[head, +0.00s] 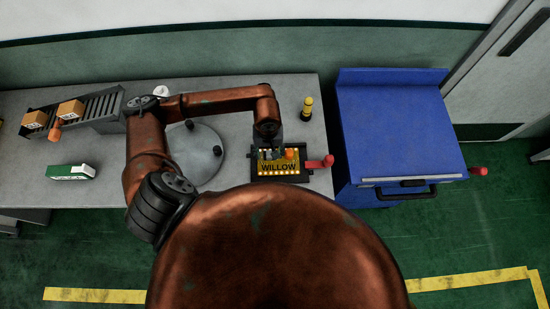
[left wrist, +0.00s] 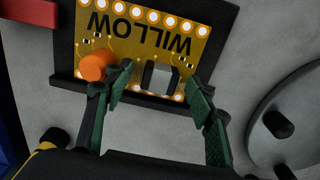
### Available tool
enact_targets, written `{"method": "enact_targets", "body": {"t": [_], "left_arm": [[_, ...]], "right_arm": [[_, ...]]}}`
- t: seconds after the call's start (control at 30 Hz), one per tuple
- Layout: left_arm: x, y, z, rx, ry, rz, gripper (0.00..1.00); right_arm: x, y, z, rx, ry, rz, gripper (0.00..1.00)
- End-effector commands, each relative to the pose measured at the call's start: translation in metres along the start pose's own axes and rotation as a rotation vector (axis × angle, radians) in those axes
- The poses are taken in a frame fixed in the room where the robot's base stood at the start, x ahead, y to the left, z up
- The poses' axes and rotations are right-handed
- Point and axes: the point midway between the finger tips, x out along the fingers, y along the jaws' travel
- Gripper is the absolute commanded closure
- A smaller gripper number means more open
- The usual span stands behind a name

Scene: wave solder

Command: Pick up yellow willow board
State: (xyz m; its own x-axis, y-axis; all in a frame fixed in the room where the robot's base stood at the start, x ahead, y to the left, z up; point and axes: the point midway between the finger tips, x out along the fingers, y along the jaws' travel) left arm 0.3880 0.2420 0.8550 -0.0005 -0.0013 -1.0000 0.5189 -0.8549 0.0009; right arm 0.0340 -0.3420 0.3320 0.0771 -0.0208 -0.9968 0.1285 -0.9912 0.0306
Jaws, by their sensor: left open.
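The yellow board marked WILLOW (head: 278,168) lies in a black frame (head: 305,178) on the grey table; it also shows in the left wrist view (left wrist: 145,48). An orange round part and a grey block sit on the board. My left gripper (left wrist: 163,95) is open, its two green-padded fingers spread on either side of the grey block (left wrist: 160,78). In the head view the left gripper (head: 276,150) is over the back edge of the board. I cannot tell whether the fingers touch the board. My right gripper is not in view.
A red handle (head: 320,162) sticks out right of the frame. A yellow-and-black post (head: 307,108) stands behind it. A blue cabinet (head: 400,130) is at the right. A round grey plate (head: 198,160), a green-and-white box (head: 70,172) and a rack with brown boxes (head: 105,105) are at the left.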

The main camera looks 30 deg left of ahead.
Motion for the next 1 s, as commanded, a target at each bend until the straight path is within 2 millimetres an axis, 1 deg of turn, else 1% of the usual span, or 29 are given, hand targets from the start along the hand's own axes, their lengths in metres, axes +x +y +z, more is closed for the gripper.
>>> {"method": "enact_targets", "body": {"t": [0.1,0.27,1.0], "left_arm": [[0.0040,-0.0001,-0.0003,0.000,0.002,0.000,0.49],[0.0039,-0.0007,-0.0004,-0.001,0.002,0.000,0.49],[0.0036,-0.0010,-0.0003,-0.002,0.001,0.000,1.00]], "right_arm": [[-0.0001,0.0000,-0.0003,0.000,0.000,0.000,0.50],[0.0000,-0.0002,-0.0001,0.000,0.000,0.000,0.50],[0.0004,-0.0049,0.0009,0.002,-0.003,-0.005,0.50]]}}
